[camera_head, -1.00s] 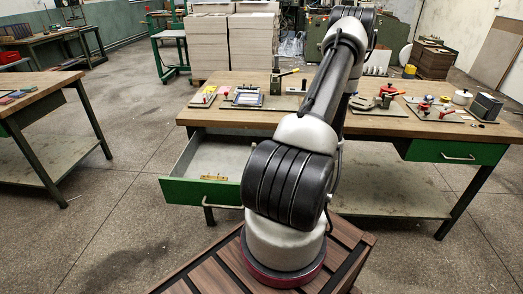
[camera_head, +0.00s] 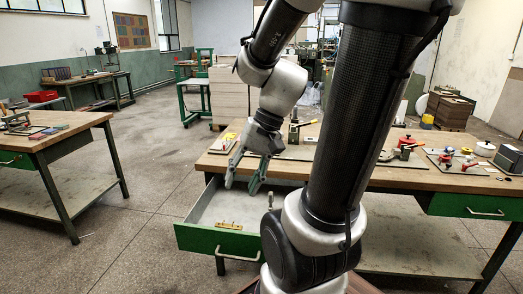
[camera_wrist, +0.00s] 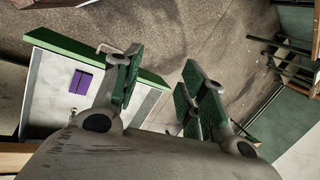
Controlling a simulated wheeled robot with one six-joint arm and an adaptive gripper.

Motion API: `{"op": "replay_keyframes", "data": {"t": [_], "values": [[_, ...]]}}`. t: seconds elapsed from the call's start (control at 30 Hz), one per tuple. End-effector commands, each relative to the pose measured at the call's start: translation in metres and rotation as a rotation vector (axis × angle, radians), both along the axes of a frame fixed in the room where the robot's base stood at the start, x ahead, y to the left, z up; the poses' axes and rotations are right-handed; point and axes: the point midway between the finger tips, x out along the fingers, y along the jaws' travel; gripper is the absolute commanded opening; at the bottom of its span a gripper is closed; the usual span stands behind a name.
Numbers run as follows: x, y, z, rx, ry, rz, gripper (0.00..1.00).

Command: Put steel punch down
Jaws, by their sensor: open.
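My gripper (camera_head: 241,186) is open, with its green-padded fingers pointing down over the open drawer (camera_head: 192,236) in the head view. It also shows in the wrist view (camera_wrist: 162,62), with nothing visible between the fingers. I cannot make out the steel punch for certain. A small grey upright piece (camera_head: 270,200) shows at the drawer's right side, close to my arm; I cannot tell what it is. In the wrist view the pale drawer (camera_wrist: 52,95) with its green front lies left of the fingers.
A small brass-coloured piece (camera_head: 228,225) lies in the drawer near its front. A purple piece (camera_wrist: 80,82) shows in the drawer in the wrist view. The workbench (camera_head: 405,178) holds several tools and fixtures. Another bench (camera_head: 62,138) stands at the left, with open floor between.

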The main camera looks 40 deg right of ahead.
Motion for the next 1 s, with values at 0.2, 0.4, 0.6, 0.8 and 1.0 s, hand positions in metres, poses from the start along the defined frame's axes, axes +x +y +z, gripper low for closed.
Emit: {"op": "replay_keyframes", "data": {"t": [0.2, 0.4, 0.6, 0.8, 1.0], "values": [[-0.023, -0.020, 0.049, -0.372, -0.227, 0.354, 0.42], [-0.027, -0.031, 0.071, -0.515, -0.327, 0.462, 0.42], [-0.027, -0.033, 0.073, -0.528, -0.333, 0.471, 0.42], [-0.027, -0.033, 0.073, -0.527, -0.332, 0.469, 0.42], [-0.027, -0.033, 0.073, -0.526, -0.332, 0.470, 0.42]]}}
